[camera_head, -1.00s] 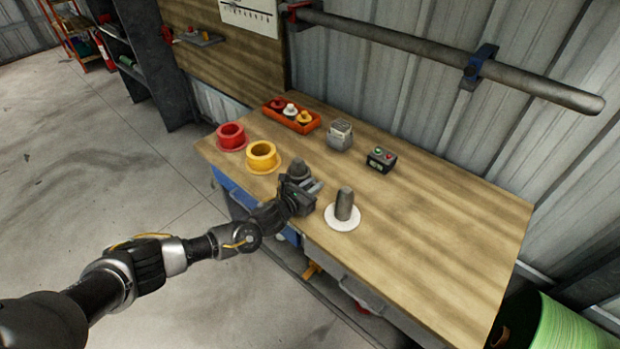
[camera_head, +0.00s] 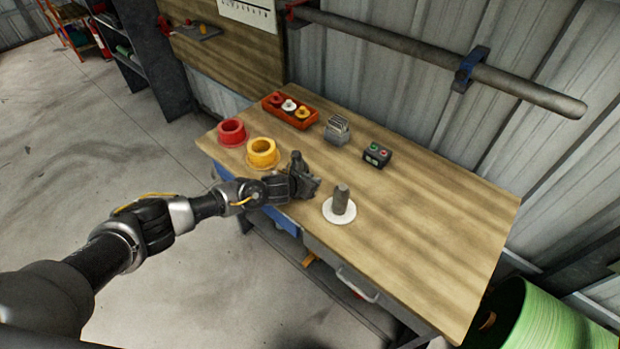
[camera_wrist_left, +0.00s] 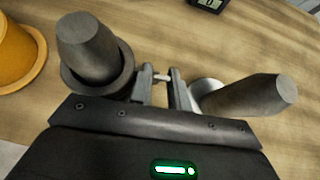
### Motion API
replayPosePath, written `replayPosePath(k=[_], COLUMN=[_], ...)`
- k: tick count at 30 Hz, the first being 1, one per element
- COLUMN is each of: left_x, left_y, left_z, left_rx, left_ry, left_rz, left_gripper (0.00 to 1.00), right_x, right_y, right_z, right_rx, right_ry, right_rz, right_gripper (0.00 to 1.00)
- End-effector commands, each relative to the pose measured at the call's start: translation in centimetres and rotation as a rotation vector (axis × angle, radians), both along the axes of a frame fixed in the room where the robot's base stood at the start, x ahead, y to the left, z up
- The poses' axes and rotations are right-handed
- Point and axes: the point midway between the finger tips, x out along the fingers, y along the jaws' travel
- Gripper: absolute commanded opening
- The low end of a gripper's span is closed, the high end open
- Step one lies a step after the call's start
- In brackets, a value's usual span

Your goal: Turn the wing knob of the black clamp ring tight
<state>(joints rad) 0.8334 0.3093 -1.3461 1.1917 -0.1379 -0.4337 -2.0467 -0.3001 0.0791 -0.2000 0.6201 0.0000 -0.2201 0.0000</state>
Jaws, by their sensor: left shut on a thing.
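The black clamp ring (camera_wrist_left: 122,72) sits around the foot of a dark tapered post (camera_wrist_left: 85,45) at the left of the left wrist view. That post also shows in the head view (camera_head: 296,160), just behind my left gripper. My left gripper (camera_wrist_left: 164,88) is beside the ring, its fingers shut on a small pale-tipped part, which I take for the wing knob (camera_wrist_left: 162,77). The fingers hide most of the knob. In the head view my left gripper (camera_head: 308,184) is low at the bench's front edge and hides the ring. My right gripper is not in view.
A second dark post (camera_head: 341,198) on a white disc (camera_head: 337,218) stands close right of my gripper. An orange tray (camera_head: 272,110), a grey holder (camera_head: 337,123) and a button box (camera_head: 377,152) are behind. The bench's right is clear.

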Motion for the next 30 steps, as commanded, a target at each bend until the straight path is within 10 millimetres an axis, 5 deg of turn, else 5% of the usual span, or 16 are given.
replayPosePath(k=[6, 7, 9, 20, 30], left_x=[0.0, 0.0, 0.0, -0.2, -3.4], left_y=[-0.1, -0.1, -0.1, 0.2, 2.3], left_z=[0.1, 0.1, 0.1, 0.2, 2.8], left_rx=[-0.002, -0.002, -0.002, -0.001, -0.001], left_ry=[-0.002, -0.002, -0.002, -0.002, -0.003], left_rz=[-0.001, -0.001, -0.001, 0.000, -0.001], left_gripper=[0.00, 0.19, 0.27, 0.27, 0.27], right_x=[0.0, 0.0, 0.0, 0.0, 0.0], right_y=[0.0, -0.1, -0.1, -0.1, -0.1], right_z=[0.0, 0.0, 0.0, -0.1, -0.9], right_rx=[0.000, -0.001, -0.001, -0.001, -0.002], right_ry=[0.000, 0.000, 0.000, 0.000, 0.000], right_rz=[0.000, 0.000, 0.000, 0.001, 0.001], right_gripper=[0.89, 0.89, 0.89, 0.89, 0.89])
